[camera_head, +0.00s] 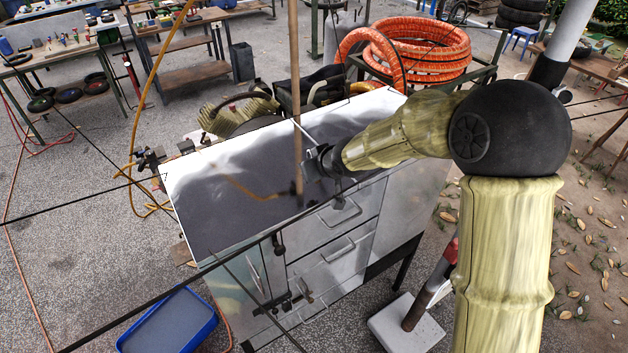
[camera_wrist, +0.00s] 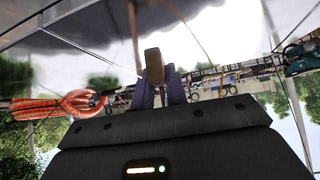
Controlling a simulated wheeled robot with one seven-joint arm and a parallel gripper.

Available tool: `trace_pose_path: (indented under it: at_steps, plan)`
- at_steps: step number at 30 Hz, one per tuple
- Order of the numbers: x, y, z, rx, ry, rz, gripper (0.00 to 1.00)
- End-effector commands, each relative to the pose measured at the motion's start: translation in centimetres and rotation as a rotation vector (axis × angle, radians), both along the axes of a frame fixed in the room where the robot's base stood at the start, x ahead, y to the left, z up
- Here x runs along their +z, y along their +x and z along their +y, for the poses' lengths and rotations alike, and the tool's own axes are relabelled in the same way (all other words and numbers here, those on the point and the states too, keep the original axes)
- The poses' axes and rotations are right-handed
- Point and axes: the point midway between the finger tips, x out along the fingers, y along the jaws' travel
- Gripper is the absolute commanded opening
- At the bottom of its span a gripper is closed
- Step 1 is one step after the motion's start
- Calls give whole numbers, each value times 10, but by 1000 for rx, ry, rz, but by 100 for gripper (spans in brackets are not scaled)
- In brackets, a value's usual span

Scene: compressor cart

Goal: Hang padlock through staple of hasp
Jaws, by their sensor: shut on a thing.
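My gripper (camera_head: 308,168) is above the front edge of the shiny metal cabinet top. Another dark fitting (camera_head: 278,245) is higher on the front.
The cabinet (camera_head: 220,200) has drawers with bar handles. Dark cables cross in front of the cabinet. A blue tray (camera_head: 170,325) lies at lower left. Orange hose coils (camera_head: 420,50) are behind.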

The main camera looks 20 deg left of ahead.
Motion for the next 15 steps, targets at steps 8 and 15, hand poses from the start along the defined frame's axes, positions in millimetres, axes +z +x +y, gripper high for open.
trace_pose_path:
  at_steps: [8, 15]
  plan:
    - [44, 1, 0, -1, 2, -2, 0]
    - [52, 0, 0, 1, 0, -1, 0]
